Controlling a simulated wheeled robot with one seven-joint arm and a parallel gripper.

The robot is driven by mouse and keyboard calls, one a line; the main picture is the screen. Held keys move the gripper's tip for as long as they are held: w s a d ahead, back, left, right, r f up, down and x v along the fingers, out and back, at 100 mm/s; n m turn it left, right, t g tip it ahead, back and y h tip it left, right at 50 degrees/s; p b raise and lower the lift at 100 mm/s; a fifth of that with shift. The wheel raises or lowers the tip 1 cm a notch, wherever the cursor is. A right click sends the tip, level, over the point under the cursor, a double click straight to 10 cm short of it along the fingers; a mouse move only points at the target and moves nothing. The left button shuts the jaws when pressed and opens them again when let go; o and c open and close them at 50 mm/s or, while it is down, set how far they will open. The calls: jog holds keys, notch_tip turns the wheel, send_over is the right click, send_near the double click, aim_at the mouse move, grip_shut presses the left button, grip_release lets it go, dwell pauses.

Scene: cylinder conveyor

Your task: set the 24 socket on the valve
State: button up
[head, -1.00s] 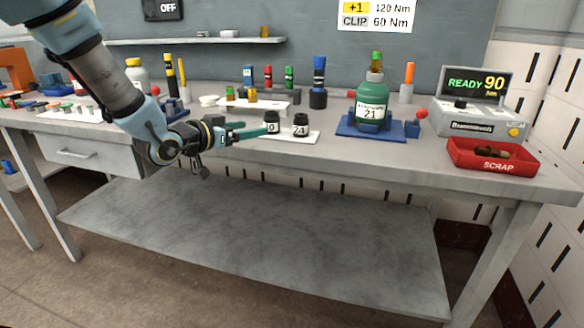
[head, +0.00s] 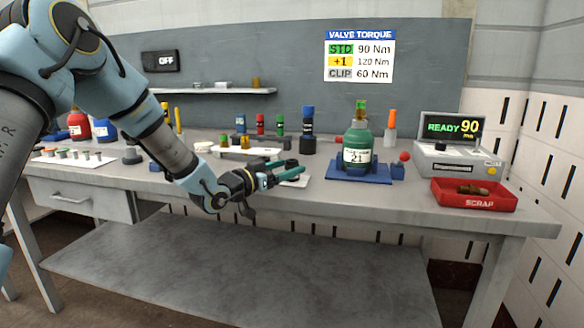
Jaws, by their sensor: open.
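A green cylinder (head: 357,150) labelled 21 stands upright on a blue base (head: 345,174). A brass-and-green valve (head: 361,109) sits on its top. My gripper (head: 298,168) is open, its teal fingers pointing right over a white pad (head: 298,182), left of the blue base. The dark 24 socket cannot be made out now; my fingers cover the part of the pad where sockets stood. I cannot tell whether the fingers are around it or in front of it.
A red scrap tray (head: 473,197) with brass pieces lies at the right, before a grey display unit (head: 455,160) reading READY 90. A blue block with a red knob (head: 404,157) stands beside the base. Coloured tools stand behind. The bench front between pad and tray is clear.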

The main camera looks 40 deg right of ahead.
jog(key=shift+d, duration=0.7)
jog(key=shift+c, duration=0.3)
grip_shut()
